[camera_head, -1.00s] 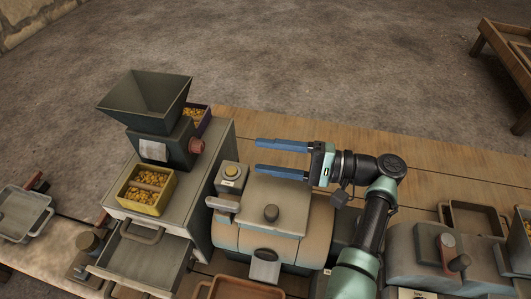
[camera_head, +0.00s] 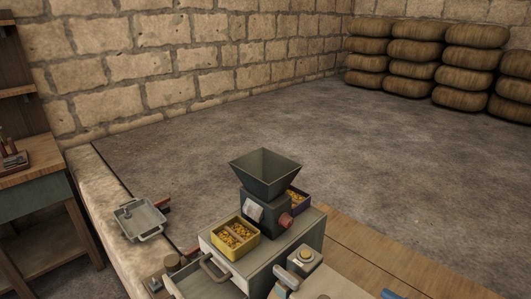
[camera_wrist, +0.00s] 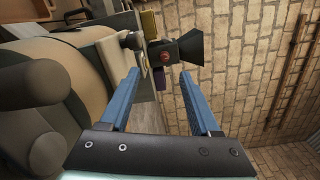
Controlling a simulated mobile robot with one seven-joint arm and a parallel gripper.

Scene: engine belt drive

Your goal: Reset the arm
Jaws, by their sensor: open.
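My gripper (camera_wrist: 159,76) is open, with its two blue fingers apart and nothing between them in the wrist view. In the head view only a blue finger piece (camera_head: 390,294) shows at the bottom edge, and the rest of my arm is out of view. The grey hopper machine (camera_head: 264,205) stands on a grey cabinet, and in the wrist view its dark funnel (camera_wrist: 188,46) appears beyond the fingertips. The fingers look clear of it.
A yellow bin (camera_head: 235,240) with yellow pieces and a purple bin (camera_head: 297,200) flank the hopper. A push button box (camera_head: 305,258) sits beside the cabinet. A grey tray (camera_head: 140,220) lies on the left ledge. Stacked sacks (camera_head: 425,62) stand far back, with open floor before them.

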